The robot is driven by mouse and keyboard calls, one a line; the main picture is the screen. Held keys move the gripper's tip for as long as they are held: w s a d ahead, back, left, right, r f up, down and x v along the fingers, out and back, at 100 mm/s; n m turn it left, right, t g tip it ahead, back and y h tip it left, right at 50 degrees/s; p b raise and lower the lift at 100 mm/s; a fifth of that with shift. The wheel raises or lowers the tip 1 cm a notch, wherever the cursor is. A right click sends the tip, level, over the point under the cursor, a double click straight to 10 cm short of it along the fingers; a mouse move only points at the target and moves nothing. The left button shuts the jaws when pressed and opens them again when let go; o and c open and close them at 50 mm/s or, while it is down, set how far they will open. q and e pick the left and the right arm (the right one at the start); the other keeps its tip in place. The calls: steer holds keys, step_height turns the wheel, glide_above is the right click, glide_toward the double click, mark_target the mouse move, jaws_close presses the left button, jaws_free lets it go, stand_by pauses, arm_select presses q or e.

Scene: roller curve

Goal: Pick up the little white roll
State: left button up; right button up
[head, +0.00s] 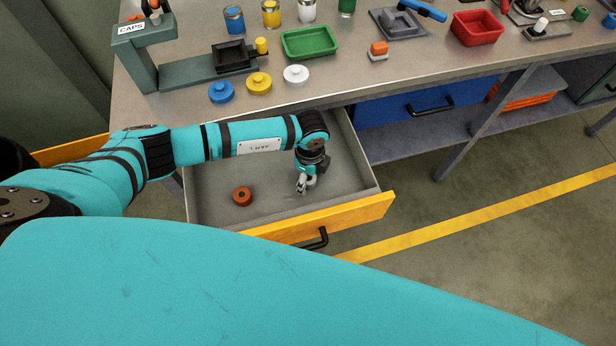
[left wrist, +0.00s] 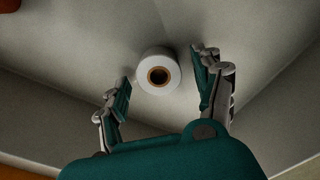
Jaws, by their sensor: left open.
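The little white roll (left wrist: 146,75) shows in the left wrist view, a white ring with a brown core, resting on the grey drawer floor. My left gripper (left wrist: 160,84) is open, with one finger on each side of the roll and a gap on both sides. In the head view my left gripper (head: 306,186) reaches down into the open drawer (head: 215,212) near its right side. The roll is hidden there behind the gripper. My right gripper is in neither view.
An orange-brown roll (head: 242,196) lies in the drawer to the left. The drawer's yellow front (head: 350,217) and grey walls surround the gripper. The workbench (head: 330,80) above holds caps (head: 221,92), a green tray (head: 309,42) and a red tray (head: 477,28).

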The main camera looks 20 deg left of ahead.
arm_select(q)
steer(key=shift+f, duration=0.5)
steer(key=shift+c, duration=0.2)
steer(key=c, duration=1.2)
steer(key=shift+r, duration=0.15)
